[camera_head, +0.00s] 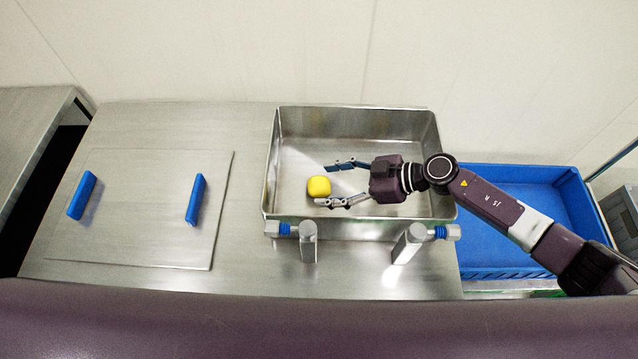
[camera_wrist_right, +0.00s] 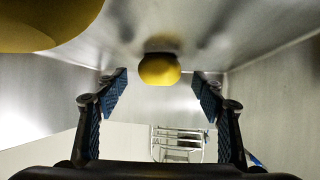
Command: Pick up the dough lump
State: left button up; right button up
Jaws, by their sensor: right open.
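The dough lump (camera_head: 319,186) is a small yellow rounded block on the floor of the steel tray (camera_head: 350,121), left of its middle. My right gripper (camera_head: 337,182) reaches into the tray from the right, open, with its fingertips just right of the lump. In the right wrist view the lump (camera_wrist_right: 159,70) shows ahead, centred between the two spread blue-padded fingers (camera_wrist_right: 160,88), with nothing held. A large yellow rounded shape (camera_wrist_right: 45,20) fills the upper left corner there, close to the camera; I cannot tell what it is. My left gripper is not in view.
The tray has raised walls around the gripper. Two grey fittings with blue rings (camera_head: 307,240) (camera_head: 408,243) stand at its front. A flat steel lid with blue handles (camera_head: 195,199) lies on the left. A blue crate (camera_head: 510,182) is at the right, under my arm.

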jog(key=shift+x, duration=0.85)
jog(key=shift+c, duration=0.6)
jog(key=c, duration=1.2)
jog(key=shift+r, duration=0.15)
